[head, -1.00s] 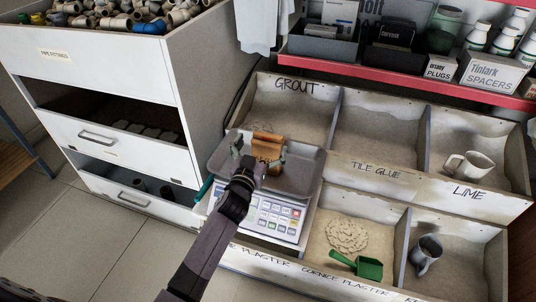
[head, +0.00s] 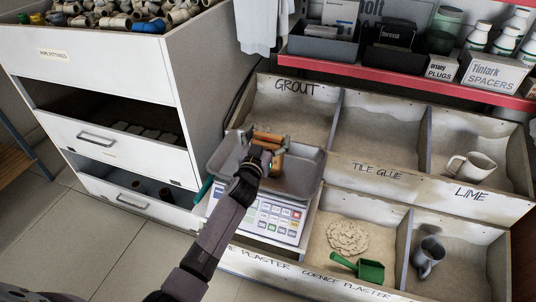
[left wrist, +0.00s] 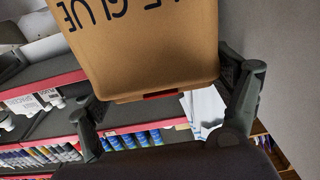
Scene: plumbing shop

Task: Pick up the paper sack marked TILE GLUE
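The brown paper sack (head: 277,164) stands in the grey tray (head: 306,177) on top of the scale, partly hidden by my left gripper (head: 262,150). In the left wrist view the sack (left wrist: 140,50) fills the gap between my fingers, with dark letters ending in GLUE upside down on its face. My left gripper (left wrist: 165,100) has one finger against each narrow side, so it looks shut on the sack. My right gripper is not in view.
The scale's keypad (head: 272,218) is in front of the tray. A bin unit (head: 378,172) with labelled compartments stands to the right, holding a mug (head: 470,168) and a green scoop (head: 368,269). A white drawer cabinet (head: 115,145) stands left; a red-edged shelf (head: 400,75) hangs behind.

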